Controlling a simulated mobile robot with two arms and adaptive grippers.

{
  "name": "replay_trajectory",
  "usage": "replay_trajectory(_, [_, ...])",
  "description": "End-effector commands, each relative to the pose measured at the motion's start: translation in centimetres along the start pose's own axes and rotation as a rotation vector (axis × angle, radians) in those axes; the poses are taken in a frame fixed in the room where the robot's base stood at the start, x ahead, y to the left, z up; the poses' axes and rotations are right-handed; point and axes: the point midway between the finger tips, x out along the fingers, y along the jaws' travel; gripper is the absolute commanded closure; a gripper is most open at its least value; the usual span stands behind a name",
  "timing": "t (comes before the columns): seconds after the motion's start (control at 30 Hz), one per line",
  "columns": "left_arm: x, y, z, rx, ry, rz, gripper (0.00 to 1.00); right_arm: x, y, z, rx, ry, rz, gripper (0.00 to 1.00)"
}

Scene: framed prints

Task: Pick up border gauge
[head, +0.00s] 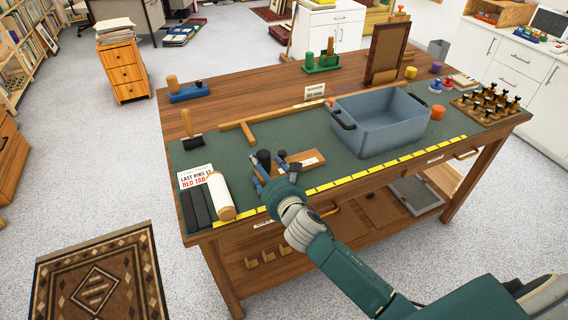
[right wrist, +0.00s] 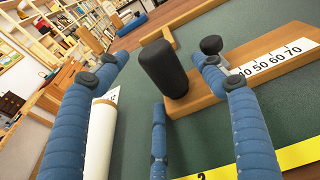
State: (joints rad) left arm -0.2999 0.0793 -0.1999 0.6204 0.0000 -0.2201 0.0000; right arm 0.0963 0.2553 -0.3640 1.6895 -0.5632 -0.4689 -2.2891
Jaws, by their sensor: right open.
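The border gauge (head: 305,162) lies on the green mat of the workbench, near its front edge. It is a wooden bar with a white number scale, a thick black upright handle (right wrist: 163,70) and a smaller dark knob (right wrist: 211,45). In the right wrist view its wooden bar (right wrist: 190,106) extends to the right. My right gripper (head: 269,168) is over the gauge's left end. In the right wrist view its blue fingers (right wrist: 160,78) are spread open around the handle, with visible gaps. My left gripper is not in view.
A white roll (head: 220,196), dark strips (head: 194,210) and a printed card (head: 195,176) lie left of the gauge. A grey-blue bin (head: 381,122) stands to the right, and a wooden T-square (head: 262,118) lies behind. A yellow ruler (head: 375,168) runs along the front edge.

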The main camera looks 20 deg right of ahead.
Motion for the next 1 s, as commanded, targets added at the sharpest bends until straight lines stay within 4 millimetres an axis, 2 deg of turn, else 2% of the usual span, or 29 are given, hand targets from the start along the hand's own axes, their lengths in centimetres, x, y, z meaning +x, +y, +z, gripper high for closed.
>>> replay_trajectory(0.1, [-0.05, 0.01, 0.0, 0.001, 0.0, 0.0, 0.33, 0.88, 0.0, -0.02, 0.001, 0.0, 0.0, 0.31])
replay_trajectory(0.33, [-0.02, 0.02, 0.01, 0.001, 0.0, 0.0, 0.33, 0.95, -0.01, -0.06, 0.0, 0.0, 0.0, 0.31])
replay_trajectory(0.63, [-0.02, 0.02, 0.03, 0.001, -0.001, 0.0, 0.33, 0.94, -0.03, -0.04, -0.001, 0.0, 0.0, 0.9])
replay_trajectory(1.0, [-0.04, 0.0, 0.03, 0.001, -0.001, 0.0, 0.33, 0.95, -0.06, 0.22, -0.003, -0.005, 0.0, 0.92])
